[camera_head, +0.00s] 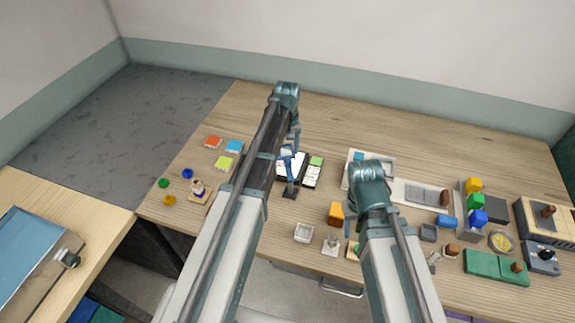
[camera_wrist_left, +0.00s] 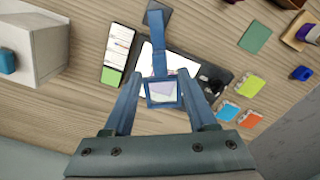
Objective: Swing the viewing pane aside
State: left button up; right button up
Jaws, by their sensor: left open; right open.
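The viewing pane (camera_wrist_left: 163,92) is a small square with a blue frame, on a blue arm that runs to a dark base (camera_wrist_left: 157,10). In the head view the pane (camera_head: 286,151) stands over a white sheet on a dark board, with the dark base (camera_head: 290,193) nearer me. My left gripper (camera_wrist_left: 162,78) is open, one finger on each side of the pane's frame; I cannot tell whether they touch it. In the head view my left gripper (camera_head: 293,140) is partly hidden by its arm. My right gripper (camera_head: 350,226) is open and empty near an orange block.
A dark board (camera_wrist_left: 185,70) with a white sheet lies under the pane. A card with a green end (camera_head: 313,171) lies beside it. Colored tiles (camera_head: 228,162) are at the left. A white tray (camera_head: 390,161), blocks and devices crowd the right. The table's back is clear.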

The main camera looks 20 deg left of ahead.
aim_at(287, 160)
pick_arm(q)
notch_tip(287, 160, down, 5)
jog(key=b, duration=0.3)
jog(key=shift+r, duration=0.2)
grip_shut()
dwell(1.2)
